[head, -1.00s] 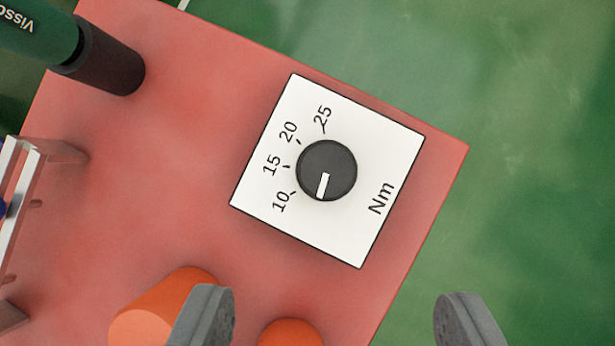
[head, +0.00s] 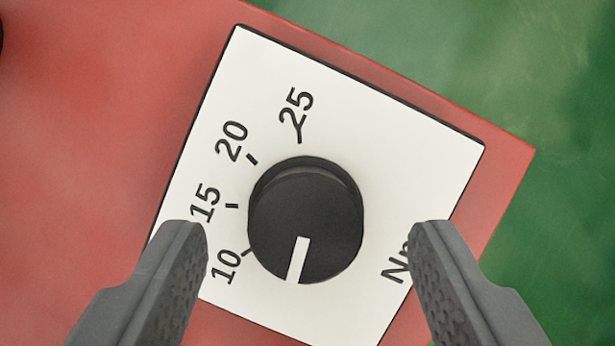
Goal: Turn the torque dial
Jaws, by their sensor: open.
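The torque dial (head: 305,205) is a round black knob with a white pointer mark (head: 299,260). It sits on a white square plate (head: 400,150) marked 10, 15, 20, 25 and Nm. The pointer faces the lower edge of the picture, slightly left, past the 10 mark and on none of the numbers. My gripper (head: 308,235) is open, with one finger on each side of the knob's lower half. Clear gaps show between both fingers and the knob. The right finger hides part of the Nm label.
The plate lies on a red surface (head: 90,150), whose edge runs diagonally at the right. Beyond it is a green floor (head: 570,220). A dark object (head: 1,35) barely shows at the upper left edge.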

